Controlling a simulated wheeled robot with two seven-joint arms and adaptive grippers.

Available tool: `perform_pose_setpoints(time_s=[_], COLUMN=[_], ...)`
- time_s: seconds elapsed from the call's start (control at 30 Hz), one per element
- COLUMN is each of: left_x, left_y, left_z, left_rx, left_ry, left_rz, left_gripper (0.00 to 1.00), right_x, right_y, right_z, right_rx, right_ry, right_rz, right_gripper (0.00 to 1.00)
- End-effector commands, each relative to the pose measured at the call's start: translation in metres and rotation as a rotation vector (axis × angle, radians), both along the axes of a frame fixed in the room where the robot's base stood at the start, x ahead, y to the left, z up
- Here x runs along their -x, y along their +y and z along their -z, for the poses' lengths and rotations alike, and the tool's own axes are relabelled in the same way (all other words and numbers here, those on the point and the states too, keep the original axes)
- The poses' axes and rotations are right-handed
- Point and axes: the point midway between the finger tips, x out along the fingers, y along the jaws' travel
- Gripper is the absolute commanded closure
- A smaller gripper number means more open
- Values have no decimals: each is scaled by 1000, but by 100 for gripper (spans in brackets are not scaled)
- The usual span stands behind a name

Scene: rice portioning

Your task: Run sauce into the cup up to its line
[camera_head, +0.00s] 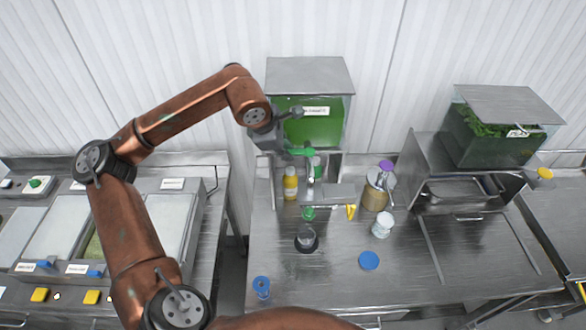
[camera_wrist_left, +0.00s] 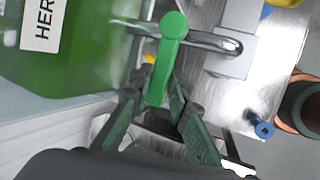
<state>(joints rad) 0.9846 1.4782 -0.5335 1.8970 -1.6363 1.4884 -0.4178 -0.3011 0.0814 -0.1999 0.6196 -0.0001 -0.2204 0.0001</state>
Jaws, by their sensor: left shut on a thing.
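A clear tank of green sauce (camera_head: 330,128) stands on a metal stand at the back of the table. Its tap has a green lever (camera_head: 301,152), seen large in the left wrist view (camera_wrist_left: 170,45) beside the metal spout (camera_wrist_left: 205,40). My left gripper (camera_wrist_left: 153,108) is shut on the lower part of this lever. In the head view, the left gripper (camera_head: 290,142) is in front of the tank. A small clear cup with a dark rim or base (camera_head: 306,240) stands on the table in front of the tap. Its line and fill level are too small to tell. My right gripper is out of view.
A yellow bottle (camera_head: 291,186) stands left of the spout. A brown canister (camera_head: 375,196), a white tub (camera_head: 382,226) and a blue disc (camera_head: 368,260) are to the right. A blue item (camera_head: 261,287) is near the front edge. The front middle of the table is clear.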

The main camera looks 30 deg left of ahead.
Motion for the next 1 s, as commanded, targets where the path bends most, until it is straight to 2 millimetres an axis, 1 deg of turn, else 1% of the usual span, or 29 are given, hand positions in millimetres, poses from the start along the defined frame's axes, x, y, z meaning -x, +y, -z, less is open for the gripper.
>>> perform_pose_setpoints(time_s=[0.5,0.57,0.8,0.9,1.0], left_x=[0,2,13,15,16], left_y=[-1,-4,-14,-15,-14], left_z=[-2,-2,-2,-2,-2], left_rx=[1,0,0,2,0], left_ry=[-4,-6,-6,-6,-6], left_rz=[-17,-51,-288,-346,-366], left_gripper=[97,97,97,97,97], right_x=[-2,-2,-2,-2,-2], right_y=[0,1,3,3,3], right_z=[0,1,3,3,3], right_rx=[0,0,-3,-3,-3], right_ry=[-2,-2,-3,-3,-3], right_rz=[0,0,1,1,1], right_gripper=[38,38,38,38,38])
